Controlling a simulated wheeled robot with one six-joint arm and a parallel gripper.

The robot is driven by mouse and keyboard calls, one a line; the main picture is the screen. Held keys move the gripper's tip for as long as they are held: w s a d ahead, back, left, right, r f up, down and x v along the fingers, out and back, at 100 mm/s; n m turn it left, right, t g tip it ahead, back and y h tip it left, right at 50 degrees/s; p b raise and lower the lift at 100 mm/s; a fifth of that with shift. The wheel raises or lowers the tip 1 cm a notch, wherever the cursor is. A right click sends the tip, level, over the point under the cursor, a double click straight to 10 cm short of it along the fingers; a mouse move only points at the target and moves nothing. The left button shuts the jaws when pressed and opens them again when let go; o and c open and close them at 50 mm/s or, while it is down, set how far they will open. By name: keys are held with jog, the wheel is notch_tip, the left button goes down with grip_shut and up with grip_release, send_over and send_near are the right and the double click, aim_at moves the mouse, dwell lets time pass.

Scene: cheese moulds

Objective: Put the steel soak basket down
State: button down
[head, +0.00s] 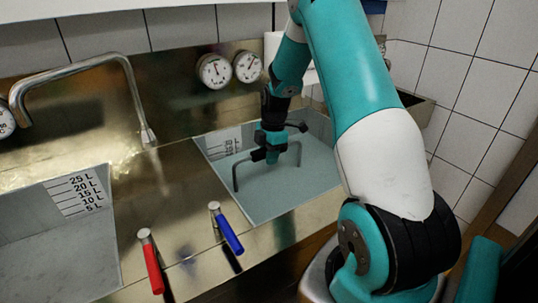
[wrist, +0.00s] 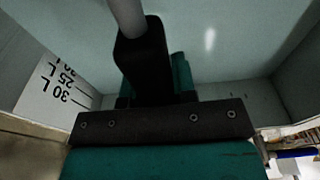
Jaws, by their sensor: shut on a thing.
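The steel soak basket (head: 236,176) shows only as a grey bent handle in the right basin. Its two uprights go down to the pale surface in the basin, and the basket's body is hidden. My gripper (head: 272,153) is over that basin, shut on the top bar of the handle. In the wrist view a grey bar of the basket (wrist: 124,14) runs up from the dark finger (wrist: 145,60). The right basin (head: 217,146) has a litre scale on its back wall. I cannot tell whether the basket rests on the bottom.
A left basin (head: 107,240) with a litre scale lies across a steel deck. A red-handled valve (head: 152,265) and a blue-handled valve (head: 228,232) stand in front. A curved tap (head: 128,80) and gauges (head: 215,71) are behind. A tiled wall (head: 462,100) closes the right side.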

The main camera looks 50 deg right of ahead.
jog(key=shift+f, duration=0.1)
jog(key=c, duration=0.9)
grip_release()
jog(key=r, duration=0.8)
jog(key=d+r, duration=0.1)
jog(key=r, duration=0.2)
jog(key=shift+s+d+r+b, duration=0.1)
jog(key=shift+s+r+b, duration=0.1)
jog(key=shift+r+b, duration=0.2)
jog(key=s+a+r+m, duration=0.1)
jog(key=s+a+r, duration=0.15)
jog(key=a, duration=0.65)
jog(key=s+a+r+m, duration=0.1)
jog(key=a+r+m, duration=0.15)
jog(key=a, duration=0.75)
jog(key=s+a+m+y, duration=0.1)
jog(key=s+a, duration=0.4)
jog(key=s, duration=0.1)
jog(key=s+a+r+m+y, duration=0.1)
jog(key=s+a+m, duration=0.1)
jog(key=s+a, duration=0.4)
jog(key=s+a+r+m, duration=0.1)
jog(key=s+a, duration=0.5)
jog(key=s, duration=0.1)
jog(key=shift+s+r+m+y, duration=0.15)
jog(key=shift+m+y, duration=0.1)
jog(key=shift+y, duration=0.15)
